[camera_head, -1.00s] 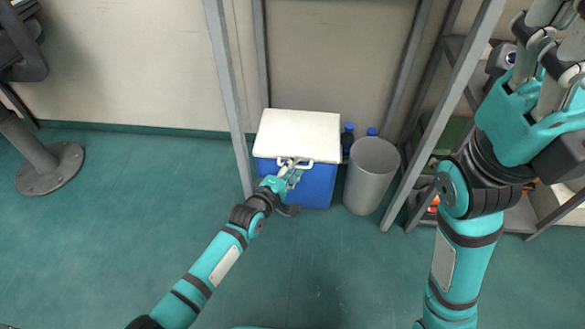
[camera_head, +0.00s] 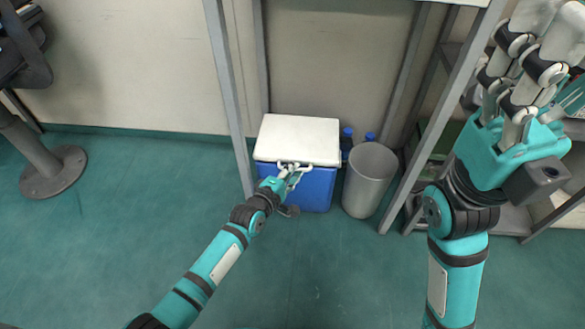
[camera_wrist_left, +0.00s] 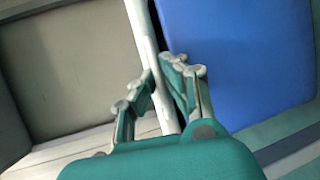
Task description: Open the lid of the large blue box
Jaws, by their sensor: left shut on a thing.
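The large blue box (camera_head: 312,190) with a white lid (camera_head: 298,138) stands on the floor under a grey-framed table. The lid still lies across the top of the box; a dark gap shows beside the blue wall in the left wrist view. My left gripper (camera_head: 290,172) is at the front edge of the lid. In the left wrist view its fingers (camera_wrist_left: 160,88) are shut around a white bar (camera_wrist_left: 146,40), which looks like the lid's handle. The blue wall (camera_wrist_left: 240,60) is right of the fingers. My right gripper (camera_head: 525,60) is raised at the upper right; its fingertips are unclear.
A grey bin (camera_head: 369,180) stands right beside the box, with blue-capped bottles (camera_head: 346,140) behind it. Table legs (camera_head: 228,95) rise on both sides. A round-based stand (camera_head: 55,170) is at far left. The floor in front and left is clear.

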